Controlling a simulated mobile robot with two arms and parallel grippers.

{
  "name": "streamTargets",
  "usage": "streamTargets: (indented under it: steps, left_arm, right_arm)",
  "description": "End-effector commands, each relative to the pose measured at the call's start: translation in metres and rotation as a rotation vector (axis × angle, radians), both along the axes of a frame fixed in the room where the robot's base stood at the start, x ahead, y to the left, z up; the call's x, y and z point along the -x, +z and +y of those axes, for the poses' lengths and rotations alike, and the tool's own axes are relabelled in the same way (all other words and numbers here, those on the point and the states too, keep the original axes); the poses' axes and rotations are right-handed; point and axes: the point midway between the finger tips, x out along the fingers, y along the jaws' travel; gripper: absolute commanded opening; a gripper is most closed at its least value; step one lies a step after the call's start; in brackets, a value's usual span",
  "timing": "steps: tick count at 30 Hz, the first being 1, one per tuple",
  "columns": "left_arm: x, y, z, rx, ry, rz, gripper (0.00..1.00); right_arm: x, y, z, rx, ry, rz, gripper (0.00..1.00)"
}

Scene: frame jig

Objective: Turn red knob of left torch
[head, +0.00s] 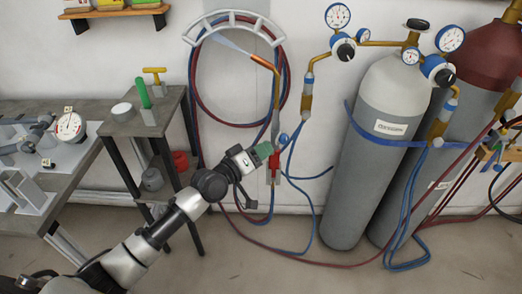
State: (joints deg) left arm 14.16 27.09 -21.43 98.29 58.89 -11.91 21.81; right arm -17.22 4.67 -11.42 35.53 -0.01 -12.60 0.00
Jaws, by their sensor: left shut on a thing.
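The left torch (276,100) hangs upright on the wall, with its brass tip (262,62) bent to the upper left. A pale bluish streak (230,45) extends from the tip. A blue knob (284,138) sits on the torch's right side. The red knob (274,168) is low on the torch, partly hidden by my gripper. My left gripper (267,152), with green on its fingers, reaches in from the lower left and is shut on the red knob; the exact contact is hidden. My right gripper is not in view.
Coiled red and blue hoses (205,100) hang on a wall rack (240,18). Grey gas cylinders (365,165) with gauges stand to the right. A workbench (75,165) and small stand (135,125) are at left. Hoses trail across the floor.

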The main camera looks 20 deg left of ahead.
Motion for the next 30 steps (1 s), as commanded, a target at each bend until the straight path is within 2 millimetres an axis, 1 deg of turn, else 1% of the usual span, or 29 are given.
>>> streamTargets:
  steps: [13, 14, 18, 26, 30]
  left_arm:
    - [-0.0001, -0.0003, 0.0001, 0.008, 0.001, 0.005, 0.04]
    - [0.0000, -0.0002, 0.0000, 0.008, 0.001, 0.005, 0.31]
    - [0.0000, -0.0002, 0.0000, 0.008, 0.000, 0.004, 0.52]
    - [0.0003, -0.0002, 0.0002, 0.008, 0.000, 0.004, 0.53]
    - [0.0083, -0.0013, 0.0050, 0.006, 0.000, 0.006, 0.53]
  right_arm:
    - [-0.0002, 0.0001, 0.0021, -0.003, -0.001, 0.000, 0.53]
    - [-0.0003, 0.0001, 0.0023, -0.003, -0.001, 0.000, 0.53]
    - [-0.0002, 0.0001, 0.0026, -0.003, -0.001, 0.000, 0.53]
    - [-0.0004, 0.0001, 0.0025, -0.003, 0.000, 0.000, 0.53]
    - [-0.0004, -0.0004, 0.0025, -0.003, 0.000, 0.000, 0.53]
